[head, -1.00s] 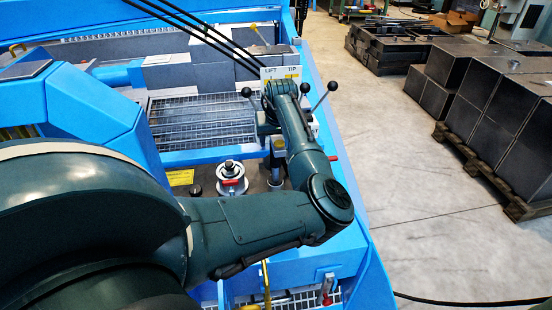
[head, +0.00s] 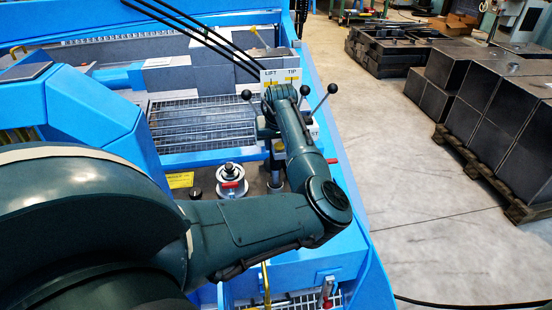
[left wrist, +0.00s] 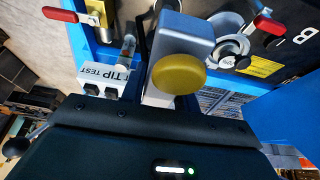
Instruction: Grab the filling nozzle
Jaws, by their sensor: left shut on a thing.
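My left arm crosses the head view from the left, and my left gripper (head: 268,122) is at its far end beside the LIFT and TIP panel. The wrist link hides most of it. In the left wrist view a grey block-like body with a round yellow cap, apparently the filling nozzle (left wrist: 184,36), sits close in front of the gripper's dark housing. The gripper is shut on it. The fingertips and the exact contact are hard to make out. My right gripper is not in view.
The LIFT and TIP panel (head: 279,76) and ball-topped levers (head: 333,89) stand close to the gripper. Dark blocks on a pallet (head: 504,190) stand right, across free floor.

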